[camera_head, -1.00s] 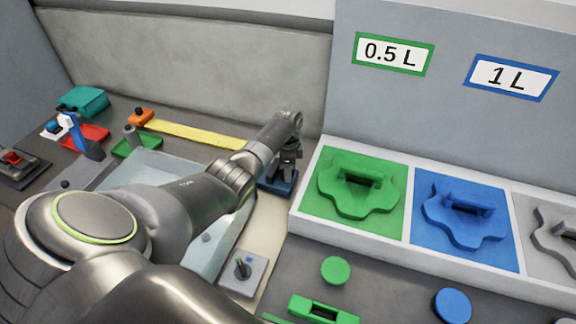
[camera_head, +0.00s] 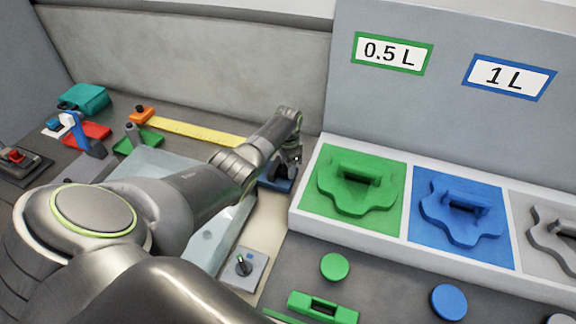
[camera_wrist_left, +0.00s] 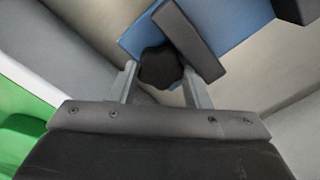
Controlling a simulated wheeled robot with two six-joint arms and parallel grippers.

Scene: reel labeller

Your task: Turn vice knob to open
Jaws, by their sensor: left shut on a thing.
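The vice has a blue body, which shows in the wrist view (camera_wrist_left: 228,35) and as a blue base (camera_head: 275,185) in the head view. Its black lobed knob (camera_wrist_left: 159,66) sits between the two grey fingers in the wrist view. My left gripper (camera_head: 288,162) is at the vice, shut on the knob. A dark bar (camera_wrist_left: 189,38) lies across the blue body beside the knob. In the head view my left gripper and arm cover the knob and most of the vice. My right gripper is not in view.
A white-rimmed tray with green (camera_head: 358,182) and blue (camera_head: 460,207) knob-shaped pieces stands right of the vice. A grey wall rises behind it. A small switch box (camera_head: 243,268) is in front. A yellow strip (camera_head: 195,132) and coloured fixtures lie at left.

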